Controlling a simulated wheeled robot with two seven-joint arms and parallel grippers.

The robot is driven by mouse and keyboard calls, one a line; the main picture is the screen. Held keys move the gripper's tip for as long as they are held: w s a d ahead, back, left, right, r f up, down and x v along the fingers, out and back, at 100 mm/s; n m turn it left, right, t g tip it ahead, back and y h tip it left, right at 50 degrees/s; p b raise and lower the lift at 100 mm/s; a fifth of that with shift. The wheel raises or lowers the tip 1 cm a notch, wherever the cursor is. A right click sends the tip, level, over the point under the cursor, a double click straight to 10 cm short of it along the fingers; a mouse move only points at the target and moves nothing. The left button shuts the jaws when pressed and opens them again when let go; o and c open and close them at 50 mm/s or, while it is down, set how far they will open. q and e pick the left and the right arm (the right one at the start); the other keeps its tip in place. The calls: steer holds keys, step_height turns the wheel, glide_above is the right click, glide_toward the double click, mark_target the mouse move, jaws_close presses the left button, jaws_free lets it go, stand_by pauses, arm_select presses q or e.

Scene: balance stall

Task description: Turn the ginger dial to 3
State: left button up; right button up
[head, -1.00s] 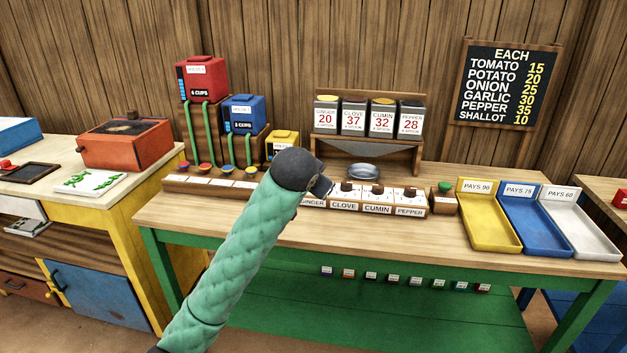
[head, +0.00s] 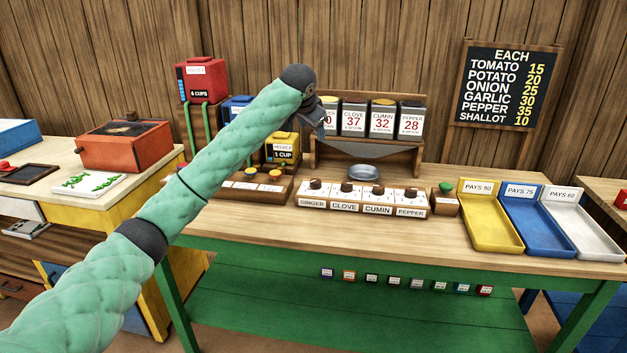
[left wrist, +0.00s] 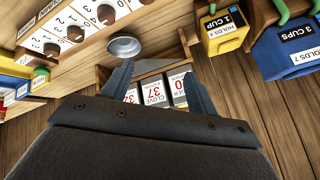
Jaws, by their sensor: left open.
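The ginger dial (head: 316,185) is a small dark knob on a white face, leftmost in the row above the GINGER label (head: 312,203). Its setting is too small to read in the head view. My left gripper (head: 318,124) is open and empty, raised above and behind the dial, in front of the leftmost spice canister. It is apart from the dial. In the left wrist view its two fingers (left wrist: 160,85) are spread, with canisters beyond them. Dark knobs on numbered white faces (left wrist: 75,33) show at the upper left there; which one is ginger I cannot tell.
The clove (head: 344,188), cumin (head: 378,191) and pepper (head: 411,194) dials stand close beside it. A metal bowl (head: 363,172) sits behind them. A green button (head: 445,187) and a yellow tray (head: 490,236) are to the right.

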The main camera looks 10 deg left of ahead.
mark_target(315, 180)
arm_select(q)
steer(key=w+f+g+h, duration=0.1)
steer(key=f, duration=0.5)
steer(key=w+f+g, duration=0.2)
steer(key=f, duration=0.4)
steer(key=w+f+n+g+h+p, duration=0.1)
steer(key=w+f, duration=0.1)
steer(key=f, duration=0.4)
steer(key=shift+a+f+h, duration=0.25)
steer(key=shift+a+h, duration=0.05)
steer(key=shift+w+d+f, duration=0.15)
steer(key=shift+f, duration=0.5)
arm_select(e)
steer(key=shift+w+r+t, duration=0.5)
steer(key=shift+w+r, duration=0.3)
steer(key=shift+r, duration=0.1)
